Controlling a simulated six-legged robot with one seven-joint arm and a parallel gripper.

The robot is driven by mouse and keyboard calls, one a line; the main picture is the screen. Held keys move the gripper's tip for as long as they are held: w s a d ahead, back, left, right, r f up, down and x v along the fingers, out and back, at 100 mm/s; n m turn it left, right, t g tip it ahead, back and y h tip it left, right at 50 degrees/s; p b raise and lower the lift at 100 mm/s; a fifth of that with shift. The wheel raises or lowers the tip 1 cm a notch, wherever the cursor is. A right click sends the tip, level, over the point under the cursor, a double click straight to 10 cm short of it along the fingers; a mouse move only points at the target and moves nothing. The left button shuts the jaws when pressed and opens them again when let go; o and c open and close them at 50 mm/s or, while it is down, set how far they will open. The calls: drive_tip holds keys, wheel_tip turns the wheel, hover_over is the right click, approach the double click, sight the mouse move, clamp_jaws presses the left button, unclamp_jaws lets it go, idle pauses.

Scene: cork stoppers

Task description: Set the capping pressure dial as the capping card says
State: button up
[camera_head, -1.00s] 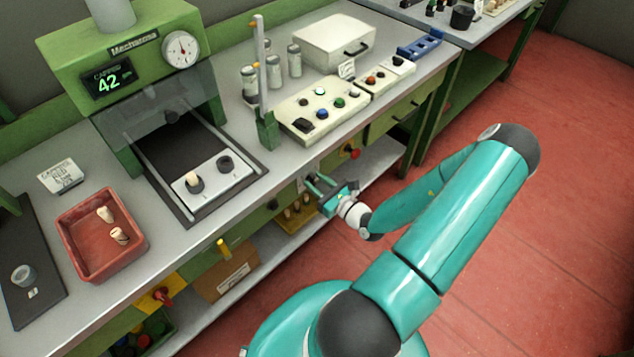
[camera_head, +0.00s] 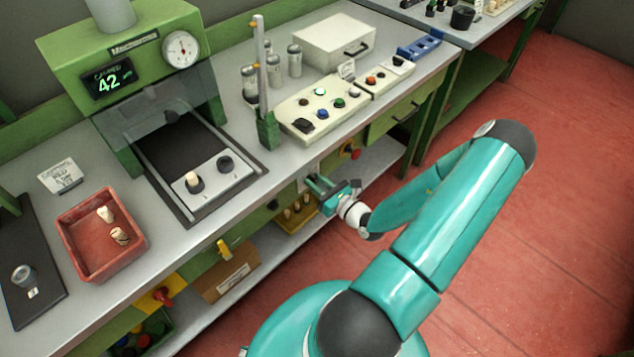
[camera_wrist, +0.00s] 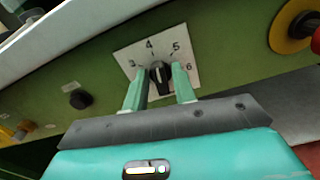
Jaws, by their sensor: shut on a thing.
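The pressure dial is a black knob (camera_wrist: 160,75) on a white plate (camera_wrist: 129,52) numbered 3, 4, 5 and 6, on the bench's green front. My gripper (camera_wrist: 159,84) is shut on the knob, one finger on each side. The knob's white pointer line is upward, tilted slightly left, near the 4; its exact setting is hard to tell. In the head view my gripper (camera_head: 319,189) is at the bench front and mostly hides the dial.
A black knob (camera_wrist: 81,99) is left of the dial plate, and a red knob on a yellow plate (camera_wrist: 290,27) is to its right. On the bench are a red tray (camera_head: 78,255) with corks and the green capping machine (camera_head: 60,55), its display showing 42. Open floor lies right.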

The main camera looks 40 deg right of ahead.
drive_tip(key=shift+d+f+m, duration=0.1)
drive_tip(key=shift+d+m, duration=0.05)
drive_tip(key=shift+m, duration=3.85)
drive_tip(key=shift+s, duration=0.1)
drive_tip(key=o, duration=0.7)
drive_tip(key=s, duration=1.3)
drive_tip(key=shift+s+d, duration=0.2)
drive_tip(key=shift+s, duration=0.15)
